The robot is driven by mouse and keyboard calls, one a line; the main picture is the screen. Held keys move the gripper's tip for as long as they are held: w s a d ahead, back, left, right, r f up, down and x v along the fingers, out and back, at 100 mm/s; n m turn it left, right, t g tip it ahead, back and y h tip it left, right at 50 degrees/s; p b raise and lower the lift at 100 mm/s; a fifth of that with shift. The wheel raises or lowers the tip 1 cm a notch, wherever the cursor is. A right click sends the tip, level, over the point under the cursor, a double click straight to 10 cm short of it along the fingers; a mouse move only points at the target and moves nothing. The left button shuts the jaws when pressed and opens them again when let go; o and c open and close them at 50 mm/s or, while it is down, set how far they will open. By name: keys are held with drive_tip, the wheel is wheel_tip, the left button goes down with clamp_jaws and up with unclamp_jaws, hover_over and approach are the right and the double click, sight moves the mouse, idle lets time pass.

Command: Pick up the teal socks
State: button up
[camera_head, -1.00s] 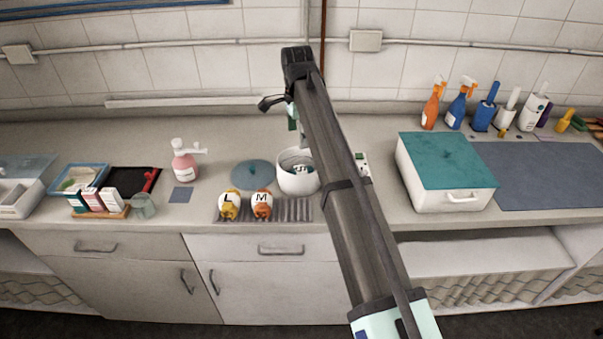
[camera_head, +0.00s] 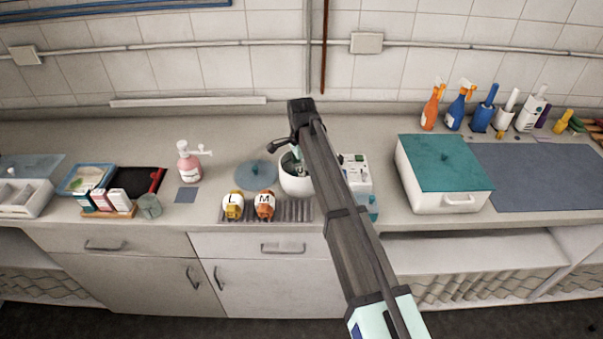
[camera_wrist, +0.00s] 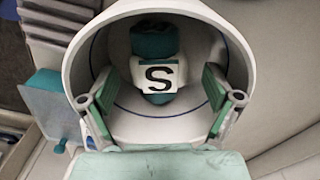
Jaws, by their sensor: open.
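The teal socks (camera_wrist: 155,42) are a rolled bundle with a white band marked "S". They lie inside a round white pot (camera_head: 297,187), which also fills the wrist view (camera_wrist: 243,60). My gripper (camera_wrist: 162,110) is open, with its two green-padded fingers inside the pot's mouth, one on each side of the near part of the bundle. The fingers show gaps to the socks and do not touch them. In the head view my arm hides part of the pot, and the socks are mostly hidden there.
Yellow "L" (camera_head: 233,206) and orange "M" (camera_head: 264,205) bundles sit on a ribbed rack left of the pot. A blue-grey lid (camera_head: 256,175) lies behind them. A white device (camera_head: 354,171) stands right of the pot. A teal-lidded box (camera_head: 445,165) is farther right.

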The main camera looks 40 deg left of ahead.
drive_tip(key=shift+f+p, duration=0.3)
drive_tip(key=shift+f, duration=1)
drive_tip(key=c, duration=1.2)
drive_tip(key=shift+c, duration=0.2)
drive_tip(key=shift+r, duration=0.2)
